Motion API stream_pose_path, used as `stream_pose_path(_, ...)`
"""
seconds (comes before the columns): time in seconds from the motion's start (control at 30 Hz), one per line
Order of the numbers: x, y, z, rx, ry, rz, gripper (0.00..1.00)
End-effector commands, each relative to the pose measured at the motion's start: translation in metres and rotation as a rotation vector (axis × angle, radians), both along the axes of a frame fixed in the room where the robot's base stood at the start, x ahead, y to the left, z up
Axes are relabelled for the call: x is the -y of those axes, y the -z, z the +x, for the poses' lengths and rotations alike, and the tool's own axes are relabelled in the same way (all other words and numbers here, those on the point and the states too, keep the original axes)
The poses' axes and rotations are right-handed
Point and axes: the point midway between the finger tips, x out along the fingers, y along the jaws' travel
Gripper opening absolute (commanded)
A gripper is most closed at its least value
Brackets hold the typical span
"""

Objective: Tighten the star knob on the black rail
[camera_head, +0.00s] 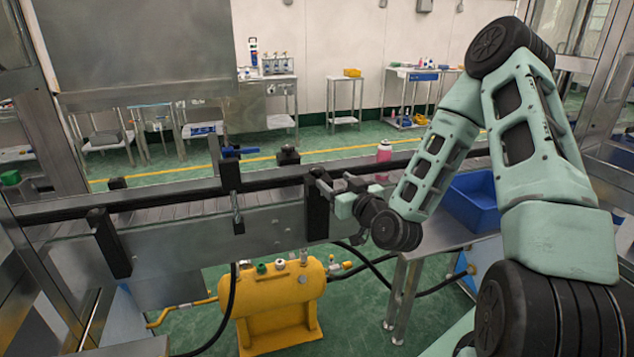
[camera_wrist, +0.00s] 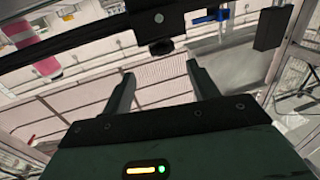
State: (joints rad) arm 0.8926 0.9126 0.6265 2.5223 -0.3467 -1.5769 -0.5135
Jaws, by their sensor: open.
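The black rail (camera_head: 200,194) runs across the conveyor, and it also crosses the top of the wrist view (camera_wrist: 100,41). A small dark knob (camera_wrist: 161,47) sits on its near edge in the wrist view, below a black block with a bolt. I take it for the star knob, but its lobes are too small to make out. My gripper (camera_wrist: 160,72) is open and empty. The knob appears just beyond the fingertips and between them in that picture, not touching. In the head view my gripper (camera_head: 327,184) is by the rail, and the knob cannot be made out there.
A pink container (camera_head: 384,153) stands behind my gripper. Black posts hang from the rail. A yellow tank (camera_head: 278,305) is below; a blue bin (camera_head: 472,205) is at right.

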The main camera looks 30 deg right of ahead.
Motion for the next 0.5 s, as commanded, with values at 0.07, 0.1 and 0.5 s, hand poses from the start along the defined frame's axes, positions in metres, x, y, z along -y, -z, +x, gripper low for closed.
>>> stream_pose_path(0.07, 0.000, 0.006, 0.002, 0.002, 0.000, -0.003, 0.59)
stream_pose_path(0.1, 0.000, 0.006, 0.003, 0.003, -0.001, -0.002, 0.59)
stream_pose_path(0.5, -0.001, -0.001, 0.032, -0.004, -0.003, 0.000, 0.59)
